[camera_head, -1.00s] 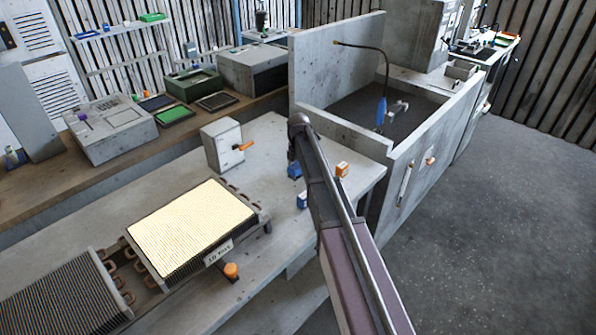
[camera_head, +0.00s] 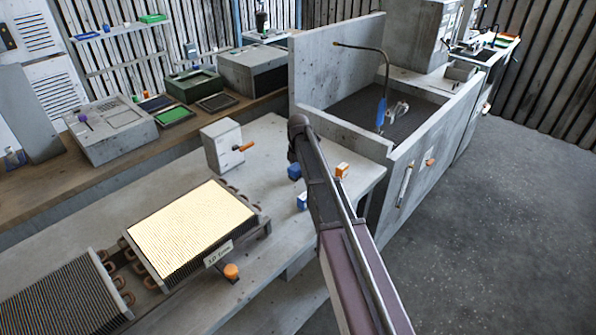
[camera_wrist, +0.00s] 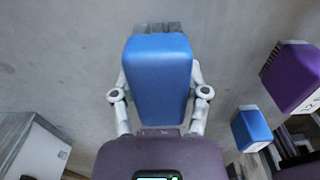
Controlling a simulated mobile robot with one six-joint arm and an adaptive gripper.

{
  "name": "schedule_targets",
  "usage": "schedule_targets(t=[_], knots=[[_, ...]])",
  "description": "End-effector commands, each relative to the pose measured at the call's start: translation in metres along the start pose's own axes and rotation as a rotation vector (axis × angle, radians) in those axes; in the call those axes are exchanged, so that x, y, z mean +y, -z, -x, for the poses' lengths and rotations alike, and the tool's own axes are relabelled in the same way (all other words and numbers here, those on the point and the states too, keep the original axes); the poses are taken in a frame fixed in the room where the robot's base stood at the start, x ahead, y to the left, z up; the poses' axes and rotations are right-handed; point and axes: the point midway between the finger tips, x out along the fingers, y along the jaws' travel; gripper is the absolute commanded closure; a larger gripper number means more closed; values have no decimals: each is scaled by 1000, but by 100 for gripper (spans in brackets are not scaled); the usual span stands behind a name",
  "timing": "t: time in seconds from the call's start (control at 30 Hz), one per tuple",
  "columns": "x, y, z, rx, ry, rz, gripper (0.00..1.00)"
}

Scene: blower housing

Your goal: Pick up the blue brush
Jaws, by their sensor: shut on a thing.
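The blue brush (camera_wrist: 158,85) fills the middle of the wrist view, its blue body toward me and grey-dark bristles at its far end. My gripper (camera_wrist: 160,92) has one finger on each side of the brush and is shut on it. The wrist view does not clearly show whether the brush touches the grey surface behind it. In the head view my own arm hides the gripper. Two small blue pieces show beside the arm there, one upper (camera_head: 294,171) and one lower (camera_head: 303,201); I cannot tell which is the held brush.
A purple brush (camera_wrist: 292,77) and a smaller blue-and-white item (camera_wrist: 251,129) lie to the right in the wrist view. A grey box with an orange lever (camera_head: 225,146) and finned coil blocks (camera_head: 192,232) stand on the bench. An orange item (camera_head: 342,170) sits right of my arm.

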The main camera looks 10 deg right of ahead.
Motion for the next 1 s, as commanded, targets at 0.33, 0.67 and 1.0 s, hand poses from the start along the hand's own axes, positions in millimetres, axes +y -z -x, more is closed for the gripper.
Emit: schedule_targets(t=[0.33, 0.67, 1.0], knots=[[0, 0, 15, 0, 0, 0, 98], [0, 0, 48, 0, 0, 0, 98], [0, 0, 82, 0, 0, 0, 98]])
